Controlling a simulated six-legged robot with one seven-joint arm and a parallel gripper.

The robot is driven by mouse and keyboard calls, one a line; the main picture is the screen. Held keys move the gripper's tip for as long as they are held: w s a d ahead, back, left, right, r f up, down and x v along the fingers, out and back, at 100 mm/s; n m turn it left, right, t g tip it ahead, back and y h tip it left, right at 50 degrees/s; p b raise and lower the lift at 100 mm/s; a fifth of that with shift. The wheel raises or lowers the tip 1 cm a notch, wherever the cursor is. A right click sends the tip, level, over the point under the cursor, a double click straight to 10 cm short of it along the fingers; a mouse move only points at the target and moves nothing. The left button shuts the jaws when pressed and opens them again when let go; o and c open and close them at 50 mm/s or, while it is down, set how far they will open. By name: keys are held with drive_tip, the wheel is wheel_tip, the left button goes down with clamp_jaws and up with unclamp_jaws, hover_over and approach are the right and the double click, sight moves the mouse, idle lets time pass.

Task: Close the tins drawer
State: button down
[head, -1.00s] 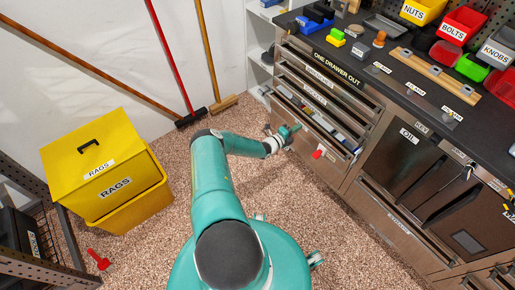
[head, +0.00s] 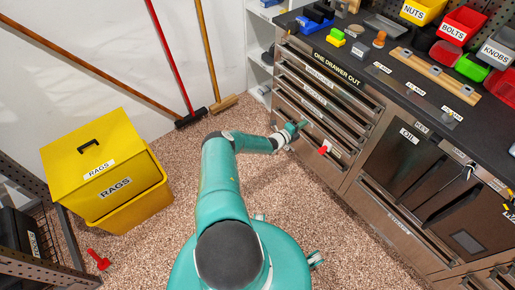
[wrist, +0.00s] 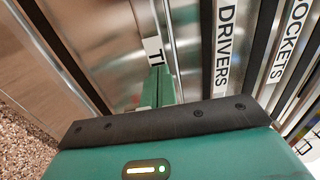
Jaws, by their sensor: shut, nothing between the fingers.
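My gripper (head: 301,125) is at the left part of this front. In the wrist view its green fingers (wrist: 158,82) are together and empty, pointing at the front beside the label. Whether they touch it is unclear.
The drivers drawer (wrist: 223,45) and sockets drawer (wrist: 287,50) sit above, shut. A red tag (head: 323,150) is on the tins drawer front. A yellow rags bin (head: 120,190) stands left, and brooms lean on the wall. The speckled floor between is clear.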

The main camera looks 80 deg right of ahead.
drive_tip(key=v, duration=0.8)
idle(0.7)
drive_tip(key=shift+w, duration=0.1)
idle(0.3)
